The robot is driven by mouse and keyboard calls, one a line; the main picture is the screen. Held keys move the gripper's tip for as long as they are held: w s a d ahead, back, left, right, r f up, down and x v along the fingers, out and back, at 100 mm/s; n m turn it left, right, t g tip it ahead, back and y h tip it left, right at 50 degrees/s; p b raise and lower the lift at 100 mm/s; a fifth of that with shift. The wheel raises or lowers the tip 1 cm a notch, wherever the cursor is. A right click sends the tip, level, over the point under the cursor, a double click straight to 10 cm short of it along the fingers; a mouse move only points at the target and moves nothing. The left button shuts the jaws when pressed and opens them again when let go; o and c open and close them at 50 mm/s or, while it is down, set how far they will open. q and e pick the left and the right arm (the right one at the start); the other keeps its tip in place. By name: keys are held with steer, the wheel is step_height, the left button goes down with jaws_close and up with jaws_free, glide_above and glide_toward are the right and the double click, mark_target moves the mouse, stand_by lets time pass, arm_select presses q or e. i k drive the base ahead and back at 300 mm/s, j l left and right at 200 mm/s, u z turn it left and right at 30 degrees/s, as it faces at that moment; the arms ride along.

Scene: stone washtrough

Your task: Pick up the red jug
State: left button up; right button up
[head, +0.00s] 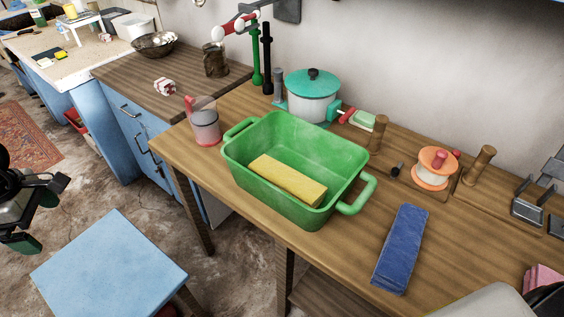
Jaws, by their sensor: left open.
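The red jug (205,123) stands upright on the wooden table near its left end. It looks clear or greyish, with a red handle on its upper left and a reddish base. It is just left of the green tub and apart from it. My left gripper (48,212) is at the left edge of the head view, open and empty. It is over the floor, well left of the table and the jug. My right gripper does not show; a pale part of mine seems to cut into the bottom right corner.
A green tub (240,180) holding a yellow block (288,180) is right of the jug. A teal-lidded pot (312,100) stands behind. A blue stool (110,262) stands in front, between my left gripper and the table. A blue cloth (400,248) lies at the right.

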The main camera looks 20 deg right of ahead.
mark_target(202, 112)
steer(key=i+j+z, duration=0.2)
steer(key=z, duration=0.2)
steer(key=i+j+z, duration=0.15)
steer(key=j+z, duration=0.25)
steer(key=i+j+z, duration=0.1)
steer(key=j+z, duration=0.3)
steer(key=j, duration=0.05)
